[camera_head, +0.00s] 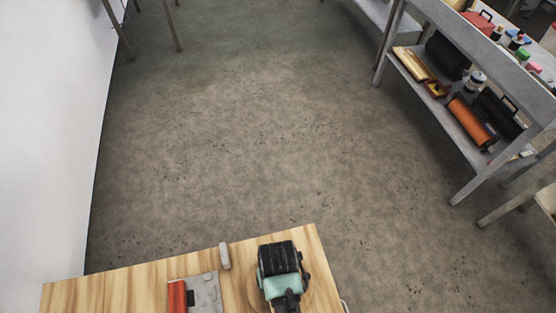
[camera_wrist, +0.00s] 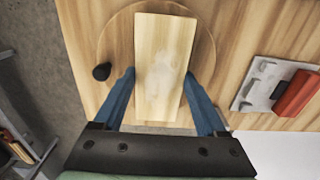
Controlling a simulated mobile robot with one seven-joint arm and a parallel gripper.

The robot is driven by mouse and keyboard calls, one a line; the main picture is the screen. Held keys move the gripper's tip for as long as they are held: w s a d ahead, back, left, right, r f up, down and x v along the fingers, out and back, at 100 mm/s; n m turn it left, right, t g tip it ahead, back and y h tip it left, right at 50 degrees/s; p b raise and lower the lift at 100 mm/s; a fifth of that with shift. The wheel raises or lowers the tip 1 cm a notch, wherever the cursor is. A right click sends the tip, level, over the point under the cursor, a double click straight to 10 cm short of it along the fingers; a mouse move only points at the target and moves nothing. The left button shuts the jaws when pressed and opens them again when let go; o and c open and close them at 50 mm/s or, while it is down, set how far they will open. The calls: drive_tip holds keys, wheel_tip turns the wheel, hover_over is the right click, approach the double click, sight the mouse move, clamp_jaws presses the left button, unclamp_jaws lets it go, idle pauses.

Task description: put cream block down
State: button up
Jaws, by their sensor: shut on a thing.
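The cream block (camera_wrist: 163,45) is a long, pale rectangular piece in the wrist view. My gripper (camera_wrist: 159,74) is shut on it, with a blue finger along each long side. The block is over a round wooden disc (camera_wrist: 110,40) on the wooden table. I cannot tell whether the block touches the disc. In the head view, my gripper's teal and black body covers part of the round disc (camera_head: 254,295), and the block is hidden.
On the wooden table (camera_head: 120,290), a grey plate (camera_head: 207,292) with an orange-red piece (camera_head: 177,297) lies left of my gripper. A small grey block (camera_head: 224,256) sits near the far edge. A black knob (camera_wrist: 102,72) is beside the disc. A loaded shelf (camera_head: 455,120) stands right; the floor between is clear.

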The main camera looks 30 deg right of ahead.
drive_tip(key=shift+f, duration=0.45)
drive_tip(key=o, duration=1.6)
drive_tip(key=shift+c, duration=0.2)
drive_tip(key=shift+r, duration=0.1)
wheel_tip(320, 180, up, 13)
drive_tip(key=shift+b, duration=0.45)
